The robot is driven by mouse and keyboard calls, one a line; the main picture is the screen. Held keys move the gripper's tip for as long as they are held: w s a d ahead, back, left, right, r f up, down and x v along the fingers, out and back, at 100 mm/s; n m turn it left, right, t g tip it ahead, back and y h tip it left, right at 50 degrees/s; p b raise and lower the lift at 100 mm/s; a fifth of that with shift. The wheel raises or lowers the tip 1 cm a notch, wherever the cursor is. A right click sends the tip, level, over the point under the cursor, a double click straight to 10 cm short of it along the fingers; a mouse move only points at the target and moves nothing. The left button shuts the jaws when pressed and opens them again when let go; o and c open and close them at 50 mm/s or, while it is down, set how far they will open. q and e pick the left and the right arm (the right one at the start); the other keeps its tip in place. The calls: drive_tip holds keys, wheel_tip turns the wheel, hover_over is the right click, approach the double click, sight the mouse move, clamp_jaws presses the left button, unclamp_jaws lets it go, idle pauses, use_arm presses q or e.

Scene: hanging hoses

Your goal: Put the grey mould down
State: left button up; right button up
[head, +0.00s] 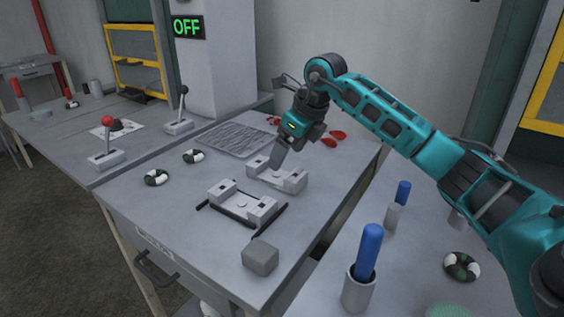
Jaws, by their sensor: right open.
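A grey mould piece (291,181) with raised ends lies on the table beneath my right gripper (279,158). The gripper points down at it, its jaws open, and its fingers hide part of the piece's back. Whether they touch it I cannot tell. A second, similar grey mould piece (232,203) sits nearer the front, on a dark thin frame. My left gripper is not in view.
A grey rounded block (260,257) lies near the table's front. A ribbed tray (238,138) and red items (337,135) are behind. Dark-and-white rings (157,178) lie left. A blue-handled tool (368,250) stands in a cup on the right table.

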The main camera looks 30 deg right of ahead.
drive_tip(key=v, duration=0.5)
drive_tip(key=shift+s+r, duration=0.1)
drive_tip(key=shift+r, duration=0.3)
drive_tip(key=shift+s, duration=0.1)
